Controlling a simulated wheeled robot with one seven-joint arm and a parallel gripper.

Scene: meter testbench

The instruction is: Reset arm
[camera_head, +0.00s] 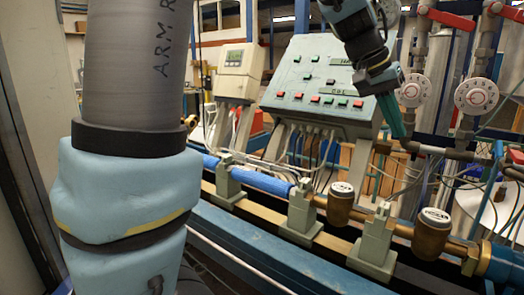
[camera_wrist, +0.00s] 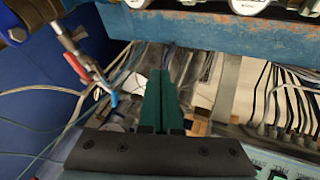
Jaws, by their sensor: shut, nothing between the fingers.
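My gripper (camera_head: 391,114) hangs from my arm at the upper right of the head view, with its green fingers pointing down. It is in front of the right edge of the control panel (camera_head: 318,75) and above the pipe line. In the wrist view the green fingers of my gripper (camera_wrist: 158,78) lie close together, shut, with nothing held between them. My arm's large grey and light-blue links fill the left of the head view and hide what is behind them.
A test bench with a blue rail (camera_head: 262,234) runs across below, carrying a blue pipe (camera_head: 263,182) and two brown meters (camera_head: 341,203) (camera_head: 432,234). Pipes with white round gauges (camera_head: 476,96) and red-handled valves stand at the right. Cables (camera_wrist: 285,95) hang below the panel.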

